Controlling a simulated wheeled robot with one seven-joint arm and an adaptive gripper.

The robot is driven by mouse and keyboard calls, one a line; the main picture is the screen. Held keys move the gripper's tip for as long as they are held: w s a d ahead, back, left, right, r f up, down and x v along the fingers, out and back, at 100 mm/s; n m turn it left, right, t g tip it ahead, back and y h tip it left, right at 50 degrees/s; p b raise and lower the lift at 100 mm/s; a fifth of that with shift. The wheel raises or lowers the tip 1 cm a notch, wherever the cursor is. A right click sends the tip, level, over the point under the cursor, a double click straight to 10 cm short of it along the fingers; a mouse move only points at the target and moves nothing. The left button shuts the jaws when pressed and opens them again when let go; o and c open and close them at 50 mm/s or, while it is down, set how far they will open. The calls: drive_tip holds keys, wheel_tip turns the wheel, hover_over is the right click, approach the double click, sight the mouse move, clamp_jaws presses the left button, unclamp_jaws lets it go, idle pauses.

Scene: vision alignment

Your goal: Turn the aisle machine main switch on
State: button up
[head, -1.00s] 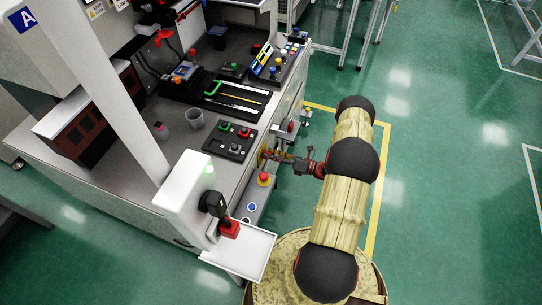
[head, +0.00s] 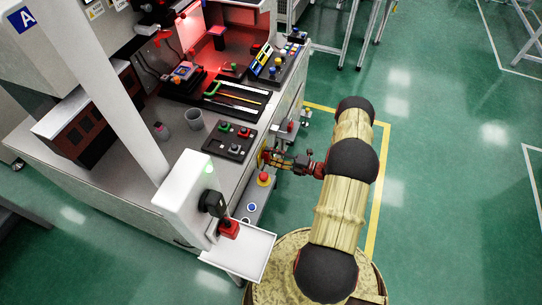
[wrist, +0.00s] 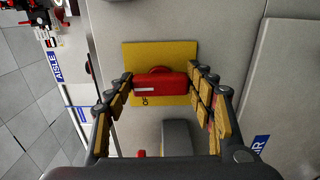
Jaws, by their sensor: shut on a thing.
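The main switch is a red rotary handle (wrist: 160,88) on a yellow plate (wrist: 180,50) on the machine's side panel. In the wrist view the handle lies crosswise, with a small white mark near its left end. My gripper (wrist: 160,77) is shut on the handle, with one finger at each end. In the head view my gripper (head: 270,158) reaches left to the yellow plate (head: 262,155) at the bench's side; the handle is mostly hidden there. The machine's working area (head: 190,30) glows red.
A red emergency button on a yellow base (head: 263,180) sits close below my gripper. A button box (head: 229,142) and a grey cup (head: 194,119) are on the bench top. A white tray (head: 245,255) juts out in front. Green floor (head: 440,180) on the right is clear.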

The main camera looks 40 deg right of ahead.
idle(0.3)
drive_tip(key=o, duration=1.2)
drive_tip(key=shift+c, duration=0.2)
drive_tip(key=shift+d, duration=0.1)
drive_tip(key=v, duration=1.2)
